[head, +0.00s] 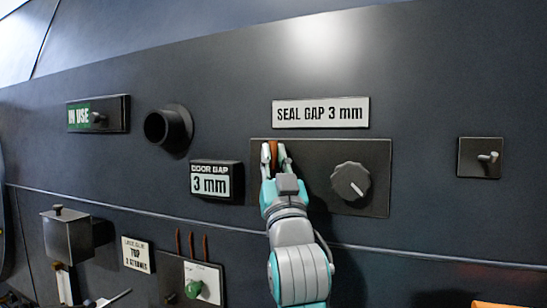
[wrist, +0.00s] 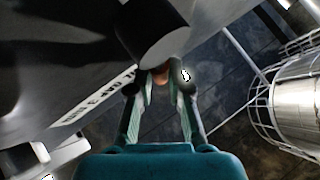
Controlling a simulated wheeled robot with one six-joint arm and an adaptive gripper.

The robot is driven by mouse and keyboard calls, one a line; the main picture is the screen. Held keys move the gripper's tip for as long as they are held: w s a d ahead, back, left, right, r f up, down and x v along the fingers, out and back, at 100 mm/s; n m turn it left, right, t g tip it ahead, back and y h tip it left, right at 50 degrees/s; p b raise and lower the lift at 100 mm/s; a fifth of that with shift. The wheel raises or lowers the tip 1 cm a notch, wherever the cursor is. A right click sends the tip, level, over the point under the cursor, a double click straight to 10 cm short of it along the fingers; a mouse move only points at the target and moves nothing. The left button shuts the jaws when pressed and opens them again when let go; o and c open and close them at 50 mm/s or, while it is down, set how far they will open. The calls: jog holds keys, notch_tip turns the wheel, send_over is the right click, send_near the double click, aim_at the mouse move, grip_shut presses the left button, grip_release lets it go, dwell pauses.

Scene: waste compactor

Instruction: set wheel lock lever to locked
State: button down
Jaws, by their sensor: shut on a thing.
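An orange-brown lever (head: 274,151) stands at the left part of a dark panel (head: 318,197), under a sign reading "SEAL GAP 3 mm" (head: 321,113). I take it to be the wheel lock lever, though no label on it can be read. My gripper (head: 275,160) is at the panel with its fingers on either side of this lever, shut on it. In the wrist view the lever's orange end (wrist: 162,74) shows between the fingertips. The fingers hide most of it, so I cannot tell its set position.
A grey round dial (head: 350,181) sits close to the right of my gripper. A "DOOR GAP 3 mm" display (head: 215,181) and a black round stub (head: 168,128) are to the left. A small hook-like switch (head: 487,157) is at the far right. A green knob (head: 193,289) is lower left.

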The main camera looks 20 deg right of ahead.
jog(key=shift+w+d+f, duration=0.15)
jog(key=shift+w+f, duration=0.1)
jog(key=shift+f, duration=0.05)
jog(key=c, duration=1.4)
grip_release()
jog(key=shift+w, duration=0.1)
jog(key=shift+o, duration=0.2)
jog(key=shift+r, duration=0.1)
jog(key=shift+s, duration=0.25)
jog(key=v, duration=1.2)
jog(key=shift+w, duration=0.1)
